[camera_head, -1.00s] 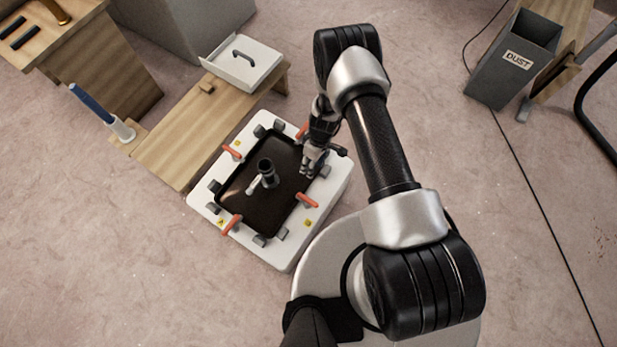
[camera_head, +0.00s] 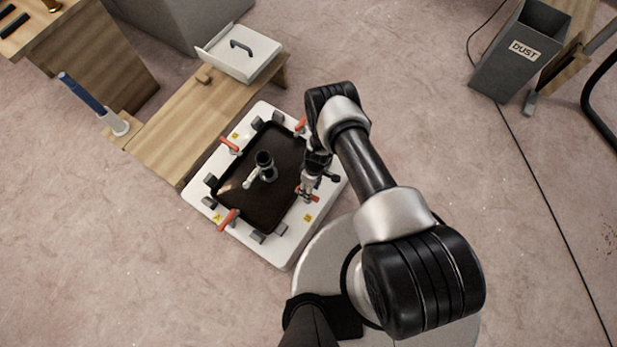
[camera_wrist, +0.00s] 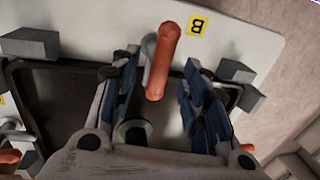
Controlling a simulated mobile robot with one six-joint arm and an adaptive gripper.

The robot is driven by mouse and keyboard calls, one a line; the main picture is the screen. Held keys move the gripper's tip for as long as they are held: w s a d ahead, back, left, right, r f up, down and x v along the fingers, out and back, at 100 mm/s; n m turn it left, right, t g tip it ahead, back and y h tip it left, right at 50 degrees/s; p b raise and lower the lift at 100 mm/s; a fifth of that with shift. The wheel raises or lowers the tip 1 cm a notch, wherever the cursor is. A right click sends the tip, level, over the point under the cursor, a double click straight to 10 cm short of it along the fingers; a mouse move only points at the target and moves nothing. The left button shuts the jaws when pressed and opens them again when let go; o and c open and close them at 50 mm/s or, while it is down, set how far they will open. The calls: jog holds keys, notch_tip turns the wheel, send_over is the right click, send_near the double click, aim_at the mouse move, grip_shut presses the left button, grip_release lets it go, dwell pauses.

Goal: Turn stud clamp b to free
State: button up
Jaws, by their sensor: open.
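Stud clamp b has an orange handle (camera_wrist: 162,62) on a grey stud, beside a yellow label marked B (camera_wrist: 197,25) in the wrist view. In the head view its orange handle (camera_head: 308,195) shows at the lower right edge of the dark hatch panel (camera_head: 232,197), partly hidden by my gripper. My gripper (camera_wrist: 158,88) is open, with one blue-padded finger on each side of the handle. No contact with the handle is visible. In the head view my gripper (camera_head: 304,188) is over the panel's right edge.
Other orange clamp handles stand at the upper left (camera_head: 230,146), lower left (camera_head: 229,219) and top (camera_head: 300,124). Several grey blocks line the panel. A dark upright cylinder (camera_head: 264,160) stands on the panel. A wooden bench (camera_head: 185,135) adjoins the white frame (camera_head: 275,252).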

jog(key=shift+s+a+f+b, duration=0.1)
jog(key=shift+f+b, duration=0.15)
jog(key=shift+f, duration=0.5)
jog(key=shift+s+a+f+b, duration=0.1)
jog(key=shift+f+b, duration=0.1)
jog(key=shift+f, duration=0.5)
grip_shut()
